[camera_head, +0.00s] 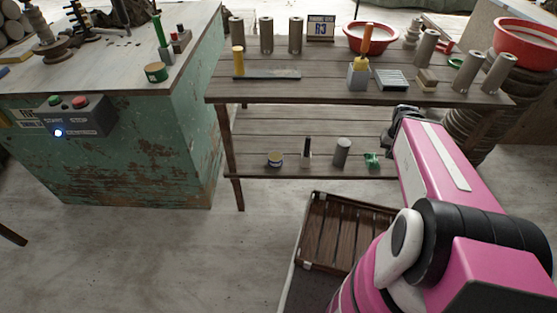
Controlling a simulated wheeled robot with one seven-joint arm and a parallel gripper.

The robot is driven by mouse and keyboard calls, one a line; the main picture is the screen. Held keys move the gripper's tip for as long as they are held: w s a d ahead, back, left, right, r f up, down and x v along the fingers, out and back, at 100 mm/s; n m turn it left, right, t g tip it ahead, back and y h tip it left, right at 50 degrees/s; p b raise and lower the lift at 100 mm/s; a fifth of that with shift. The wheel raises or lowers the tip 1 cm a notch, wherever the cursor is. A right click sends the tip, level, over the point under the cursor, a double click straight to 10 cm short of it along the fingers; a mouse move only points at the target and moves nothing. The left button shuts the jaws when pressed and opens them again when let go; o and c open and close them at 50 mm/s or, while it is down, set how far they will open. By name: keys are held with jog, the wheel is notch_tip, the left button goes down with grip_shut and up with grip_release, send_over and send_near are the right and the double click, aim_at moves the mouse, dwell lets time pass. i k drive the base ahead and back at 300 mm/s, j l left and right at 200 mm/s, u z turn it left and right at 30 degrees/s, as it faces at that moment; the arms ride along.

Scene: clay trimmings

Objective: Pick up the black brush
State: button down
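I cannot tell for sure which thing is the black brush. A small upright dark stick-like thing (307,147) with a paler base stands on the lower shelf of the wooden table, between a small round tin (275,158) and a grey cylinder (341,152). It is too small to make out bristles. My gripper (397,126) is at the far end of my pink arm, by the right part of the table, to the right of the dark thing and apart from it. Its fingers are mostly hidden by the arm, and any opening is not clear.
A crumpled green thing (372,159) lies near my gripper on the lower shelf. The upper shelf (330,92) above holds cylinders, a red bowl (369,39) and blocks. A slatted crate (345,228) stands on the floor below. A green cabinet (140,150) stands left.

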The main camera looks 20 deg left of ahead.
aim_at(308, 139)
jog(key=u, duration=1.05)
jog(key=k+j+z, duration=0.5)
jog(key=j+z, duration=0.2)
jog(key=k+j+z, duration=0.15)
jog(key=k+z, duration=0.2)
jog(key=i, duration=0.05)
